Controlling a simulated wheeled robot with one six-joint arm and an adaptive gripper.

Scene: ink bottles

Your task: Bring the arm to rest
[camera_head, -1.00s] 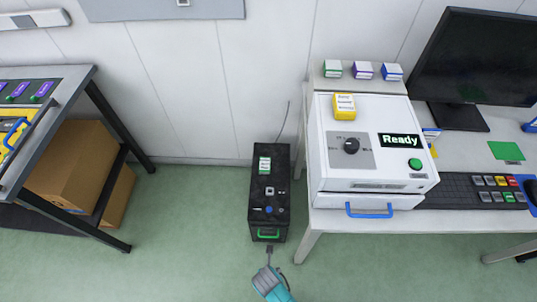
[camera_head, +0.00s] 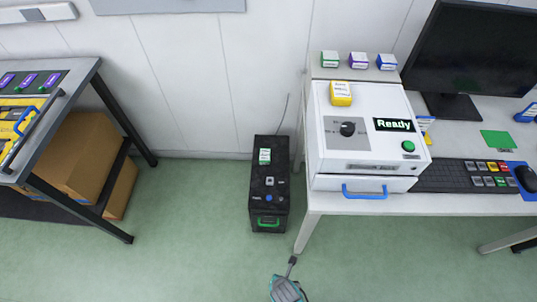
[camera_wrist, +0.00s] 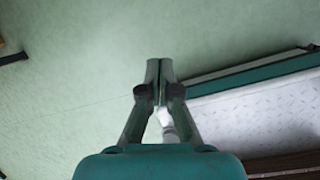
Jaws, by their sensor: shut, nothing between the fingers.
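My gripper (camera_head: 292,261) is at the bottom middle of the head view, over the green floor, in front of the black box and apart from it. In the wrist view my gripper (camera_wrist: 158,64) has its two fingers together with nothing between them. Behind the fingers the wrist view shows green floor and, at the right, a white and dark green surface (camera_wrist: 265,105) that I cannot identify.
A black box (camera_head: 285,185) with a green handle stands on the floor. A white machine (camera_head: 390,160) showing "Ready" sits on the right table, with a blue drawer handle. A cart (camera_head: 75,90) stands at the left.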

